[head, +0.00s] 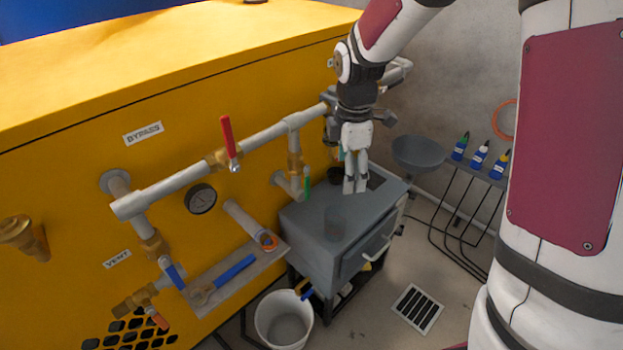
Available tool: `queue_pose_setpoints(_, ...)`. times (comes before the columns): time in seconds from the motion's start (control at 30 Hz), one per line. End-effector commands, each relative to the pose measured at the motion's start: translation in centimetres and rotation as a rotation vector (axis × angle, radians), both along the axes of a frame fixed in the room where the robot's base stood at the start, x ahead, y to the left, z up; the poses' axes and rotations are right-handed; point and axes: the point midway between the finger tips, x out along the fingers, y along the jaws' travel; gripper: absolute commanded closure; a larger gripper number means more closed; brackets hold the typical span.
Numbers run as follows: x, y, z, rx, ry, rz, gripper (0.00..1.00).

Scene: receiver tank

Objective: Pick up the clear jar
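The clear jar (335,223) stands on top of the grey cabinet (305,222), near its front left part. It is see-through and looks grey against the cabinet, so its outline is faint. My gripper (355,189) points down over the cabinet, above and to the right of the jar in the picture. Its fingertips appear apart from the jar. The two fingers look close together from this angle, and I cannot tell how far apart they are. Nothing shows between them.
A dark round item sits behind my gripper on the cabinet. Pipes with a red-handled valve (229,137) run along the yellow tank (75,190) to the left. A ledge holds a blue-handled tool (235,270). A white bucket (284,320) stands below. Small bottles (480,153) stand right.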

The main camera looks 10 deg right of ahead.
Motion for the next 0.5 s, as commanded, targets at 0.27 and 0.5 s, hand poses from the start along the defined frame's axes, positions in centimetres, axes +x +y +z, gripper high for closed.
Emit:
queue_pose_setpoints(0.27,3.6,0.2,-10.4,0.015,0.066,0.269,0.26)
queue_pose_setpoints(0.5,3.8,0.3,-13.4,0.018,0.073,0.304,0.26)
